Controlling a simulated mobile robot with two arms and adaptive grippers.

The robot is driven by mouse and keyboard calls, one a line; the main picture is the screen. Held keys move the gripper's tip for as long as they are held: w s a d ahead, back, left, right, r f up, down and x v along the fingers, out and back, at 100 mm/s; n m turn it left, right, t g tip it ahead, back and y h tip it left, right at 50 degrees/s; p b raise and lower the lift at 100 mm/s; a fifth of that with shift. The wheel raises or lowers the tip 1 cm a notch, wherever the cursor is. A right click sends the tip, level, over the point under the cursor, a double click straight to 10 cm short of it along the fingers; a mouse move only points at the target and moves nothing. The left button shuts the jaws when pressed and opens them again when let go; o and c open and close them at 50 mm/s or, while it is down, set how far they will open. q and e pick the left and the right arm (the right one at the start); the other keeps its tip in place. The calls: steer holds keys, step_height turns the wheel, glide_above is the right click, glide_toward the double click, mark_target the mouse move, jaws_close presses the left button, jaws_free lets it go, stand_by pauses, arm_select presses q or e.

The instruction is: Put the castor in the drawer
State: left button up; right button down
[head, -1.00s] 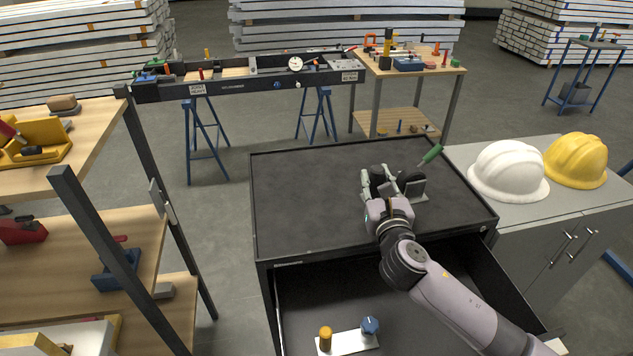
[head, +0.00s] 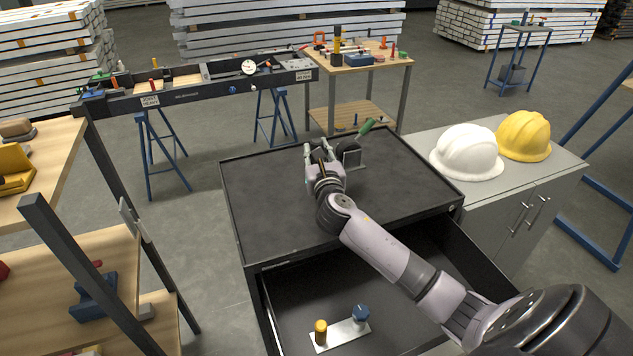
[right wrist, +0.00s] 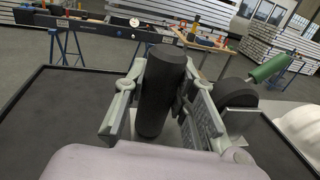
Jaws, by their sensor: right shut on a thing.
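The castor shows in the right wrist view as a black, thick wheel (right wrist: 161,90), upright and tilted slightly, between the two grey fingers. My right gripper (head: 321,152) is shut on it, over the black top of the cabinet; it also shows in the right wrist view (right wrist: 163,100). In the head view the gripper hides most of the castor, and I cannot tell whether it touches the top. The drawer (head: 293,312) is pulled out below the top, at the front. My left gripper is not in view.
A green-handled tool (head: 367,127) with a dark round part and a grey bracket stands close right of the gripper. In the drawer lies a white plate (head: 341,334) with a yellow and a blue knob. A white helmet (head: 466,152) sits on the grey cabinet at right.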

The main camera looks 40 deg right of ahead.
step_height(320, 180, down, 5)
steer(key=shift+r+b, duration=0.1)
steer(key=shift+b, duration=0.25)
steer(key=shift+f+b, duration=0.55)
steer(key=shift+f, duration=1.65)
steer(key=shift+f, duration=0.15)
steer(key=c, duration=1.3)
jaws_free()
steer(key=shift+s, duration=0.1)
